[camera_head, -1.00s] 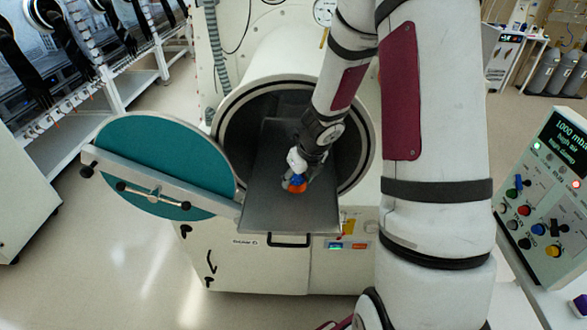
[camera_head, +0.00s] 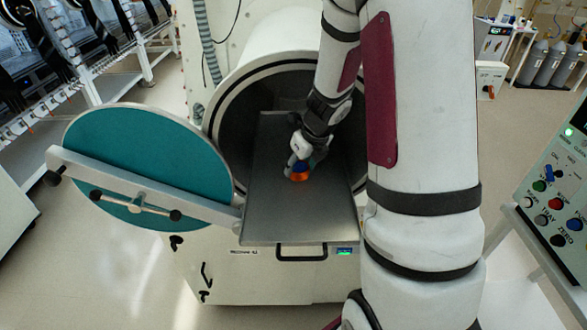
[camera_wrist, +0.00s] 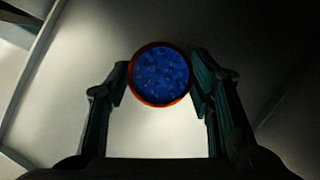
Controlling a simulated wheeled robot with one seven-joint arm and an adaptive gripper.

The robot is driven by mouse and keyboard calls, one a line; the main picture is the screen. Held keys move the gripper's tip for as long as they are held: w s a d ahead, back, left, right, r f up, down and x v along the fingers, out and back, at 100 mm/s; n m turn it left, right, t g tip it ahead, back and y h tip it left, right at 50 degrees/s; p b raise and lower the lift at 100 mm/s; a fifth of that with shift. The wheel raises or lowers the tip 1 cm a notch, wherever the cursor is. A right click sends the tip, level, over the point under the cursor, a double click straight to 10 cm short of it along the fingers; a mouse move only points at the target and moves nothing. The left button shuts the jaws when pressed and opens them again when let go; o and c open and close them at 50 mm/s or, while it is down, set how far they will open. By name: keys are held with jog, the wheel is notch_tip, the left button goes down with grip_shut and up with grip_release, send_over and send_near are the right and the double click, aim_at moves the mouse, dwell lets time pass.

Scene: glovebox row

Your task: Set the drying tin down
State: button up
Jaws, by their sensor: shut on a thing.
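The drying tin is a small round orange tin (camera_head: 299,177) filled with blue beads. It also shows in the wrist view (camera_wrist: 161,74), from above, with its orange rim around the blue. My gripper (camera_head: 300,166) is shut on the tin, one finger on each side of it in the wrist view (camera_wrist: 160,82). The tin is over the dark sliding tray (camera_head: 270,215), upright as far as I can see. I cannot tell whether its base touches the tray.
The tray sticks out of the round antechamber opening (camera_head: 228,130). Its teal round door (camera_head: 150,150) stands open at the left, with a bar across it. A control panel (camera_head: 550,190) is at the right. The tray around the tin is bare.

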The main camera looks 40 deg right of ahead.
jog(key=shift+f+b, duration=0.3)
jog(key=shift+f, duration=0.05)
jog(key=shift+f, duration=0.1)
jog(key=o, duration=1.2)
jog(key=shift+s, duration=0.1)
jog(key=p+v, duration=0.3)
jog(key=v, duration=0.9)
jog(key=shift+p, duration=0.3)
jog(key=shift+s, duration=0.1)
